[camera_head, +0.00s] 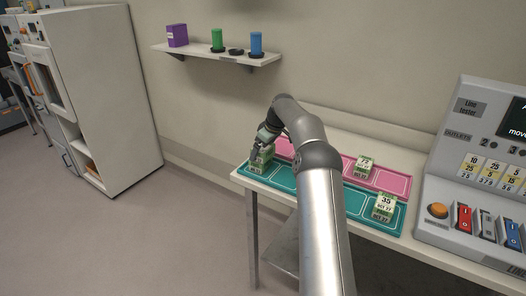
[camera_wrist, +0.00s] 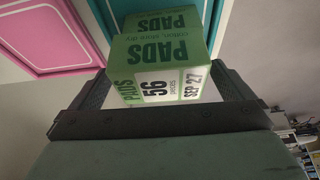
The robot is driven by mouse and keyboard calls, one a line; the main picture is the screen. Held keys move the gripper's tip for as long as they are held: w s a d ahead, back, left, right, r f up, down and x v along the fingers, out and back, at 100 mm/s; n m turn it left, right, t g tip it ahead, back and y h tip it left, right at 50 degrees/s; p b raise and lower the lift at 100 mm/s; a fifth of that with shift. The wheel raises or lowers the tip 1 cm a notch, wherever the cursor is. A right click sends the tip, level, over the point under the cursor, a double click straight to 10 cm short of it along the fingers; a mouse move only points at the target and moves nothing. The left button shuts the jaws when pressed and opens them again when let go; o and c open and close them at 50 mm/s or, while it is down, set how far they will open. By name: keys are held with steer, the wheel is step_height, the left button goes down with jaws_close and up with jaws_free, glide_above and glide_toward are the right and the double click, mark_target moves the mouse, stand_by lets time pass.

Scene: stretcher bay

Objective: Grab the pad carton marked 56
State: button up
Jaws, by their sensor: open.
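The pad carton marked 56 (camera_wrist: 158,68) is green and white, with "PADS", "56 pieces" and "SEP 27" on it. In the wrist view it sits between the two open fingers of my gripper (camera_wrist: 165,95). In the head view this carton (camera_head: 262,160) stands at the left end of the teal tray (camera_head: 282,180). My gripper (camera_head: 267,138) is right above and around it, partly hiding it.
A carton marked 77 (camera_head: 365,165) stands on the pink tray (camera_head: 393,182). A carton marked 35 (camera_head: 385,205) stands at the teal tray's right end. A line tester (camera_head: 480,165) fills the table's right side. A wall shelf (camera_head: 205,56) holds purple, green and blue items.

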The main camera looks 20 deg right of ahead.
steer(key=c, duration=1.1)
steer(key=shift+r, duration=0.1)
